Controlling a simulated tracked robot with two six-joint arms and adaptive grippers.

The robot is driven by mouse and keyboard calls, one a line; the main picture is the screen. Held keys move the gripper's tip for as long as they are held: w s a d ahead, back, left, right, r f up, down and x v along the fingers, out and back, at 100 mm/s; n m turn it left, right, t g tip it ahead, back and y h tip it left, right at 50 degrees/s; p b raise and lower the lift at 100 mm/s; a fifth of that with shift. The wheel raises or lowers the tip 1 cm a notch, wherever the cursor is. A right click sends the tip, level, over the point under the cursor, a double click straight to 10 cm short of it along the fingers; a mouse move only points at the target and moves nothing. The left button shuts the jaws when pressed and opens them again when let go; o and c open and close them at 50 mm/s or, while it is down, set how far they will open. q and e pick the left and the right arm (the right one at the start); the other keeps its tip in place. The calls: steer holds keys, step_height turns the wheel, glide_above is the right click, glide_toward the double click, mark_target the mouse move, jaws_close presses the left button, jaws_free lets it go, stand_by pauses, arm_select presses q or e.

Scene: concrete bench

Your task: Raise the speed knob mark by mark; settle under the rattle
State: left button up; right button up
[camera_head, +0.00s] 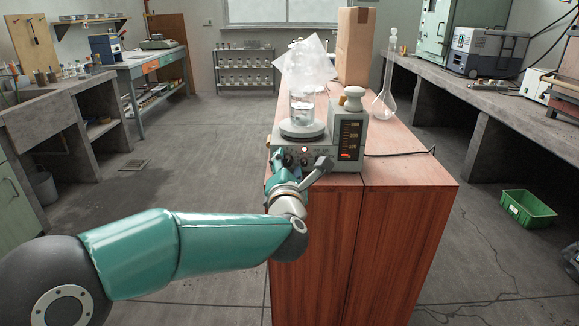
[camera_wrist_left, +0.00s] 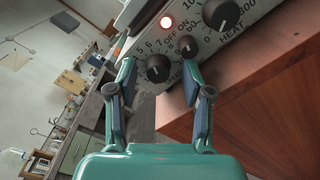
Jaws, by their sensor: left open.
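The stirring hotplate (camera_head: 285,143) stands near the front end of the wooden cabinet top, its control panel facing me. A clear glass vessel (camera_head: 302,108) sits on its round plate. My left gripper (camera_head: 298,164) is at the panel and hides part of it. In the left wrist view, the open left gripper (camera_wrist_left: 158,74) has one finger on each side of a black knob (camera_wrist_left: 157,68), with numbers 5, 6, 7 beside it; I cannot tell whether they touch. My right gripper is not in view.
A pale unit with an orange-lit display (camera_head: 348,142) stands at the hotplate's right. A tall cardboard box (camera_head: 355,48) and a long-necked flask (camera_head: 385,103) stand behind on the wooden top (camera_head: 400,160). A cable runs right. The top's front right is clear. A green crate (camera_head: 527,210) is on the floor.

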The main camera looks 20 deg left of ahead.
arm_select(q)
jaws_close()
steer(key=shift+f+m+b, duration=0.1)
steer(key=shift+m+b, duration=0.25)
steer(key=shift+m, duration=0.35)
steer(key=m, duration=0.3)
steer(key=shift+d+m, duration=0.1)
steer(key=shift+m, duration=0.2)
steer(key=shift+c, duration=0.6)
jaws_free()
steer(key=shift+o, duration=0.6)
steer(key=shift+s, duration=0.1)
